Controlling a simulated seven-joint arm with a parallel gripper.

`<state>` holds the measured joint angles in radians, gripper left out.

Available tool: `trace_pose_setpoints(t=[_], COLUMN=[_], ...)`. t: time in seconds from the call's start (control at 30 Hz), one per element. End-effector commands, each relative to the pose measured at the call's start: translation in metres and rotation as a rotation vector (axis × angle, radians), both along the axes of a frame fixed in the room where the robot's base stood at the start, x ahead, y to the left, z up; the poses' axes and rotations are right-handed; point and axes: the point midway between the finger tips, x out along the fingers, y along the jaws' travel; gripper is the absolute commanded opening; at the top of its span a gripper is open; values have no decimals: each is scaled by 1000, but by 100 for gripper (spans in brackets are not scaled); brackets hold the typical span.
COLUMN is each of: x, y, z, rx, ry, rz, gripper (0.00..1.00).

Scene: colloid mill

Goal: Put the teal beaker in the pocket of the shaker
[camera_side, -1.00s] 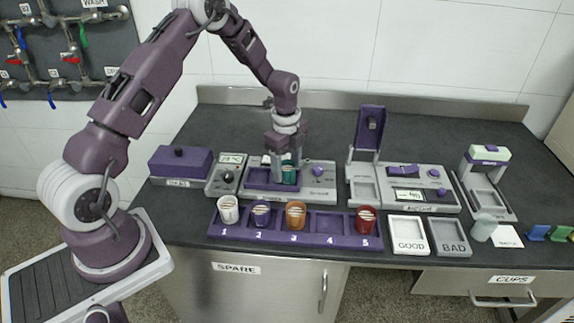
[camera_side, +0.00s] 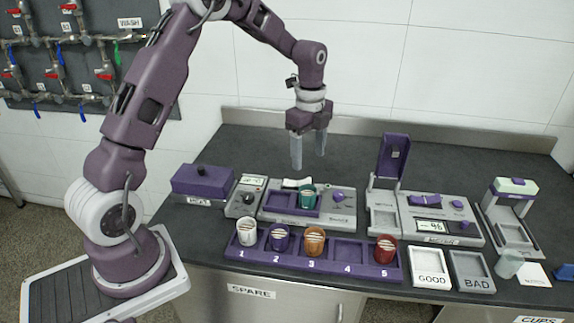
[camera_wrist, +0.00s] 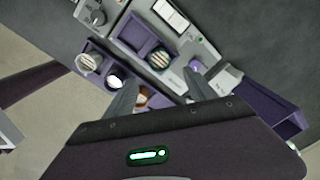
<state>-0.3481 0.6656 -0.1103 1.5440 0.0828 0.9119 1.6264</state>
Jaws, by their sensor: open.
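The teal beaker (camera_side: 307,195) stands upright in the right part of the purple pocket tray of the grey shaker (camera_side: 343,213). It also shows in the wrist view (camera_wrist: 159,60), seen from above with a striped top. My gripper (camera_side: 308,161) is open and empty, raised well above the shaker and apart from the beaker. Its two fingers show in the wrist view (camera_wrist: 163,92). The beaker's base is hidden by the tray wall.
A purple rack (camera_side: 347,271) in front holds white, purple, orange and red cups; slot 4 is empty. A purple box (camera_side: 203,181) stands left of the shaker. A device with a raised purple lid (camera_side: 392,157) stands right. GOOD (camera_side: 429,268) and BAD (camera_side: 471,272) trays lie front right.

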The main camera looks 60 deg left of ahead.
Motion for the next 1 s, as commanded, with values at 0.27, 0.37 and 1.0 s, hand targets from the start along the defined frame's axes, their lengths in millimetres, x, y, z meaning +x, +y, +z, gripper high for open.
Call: trace_pose_setpoints(t=[0.27,0.37,1.0], x=[-50,-107,-293], y=[-42,-71,-124], z=[88,135,150], rx=[20,-10,-368], ry=[-116,-211,-387], rz=[301,564,1380], gripper=[64,64,64])
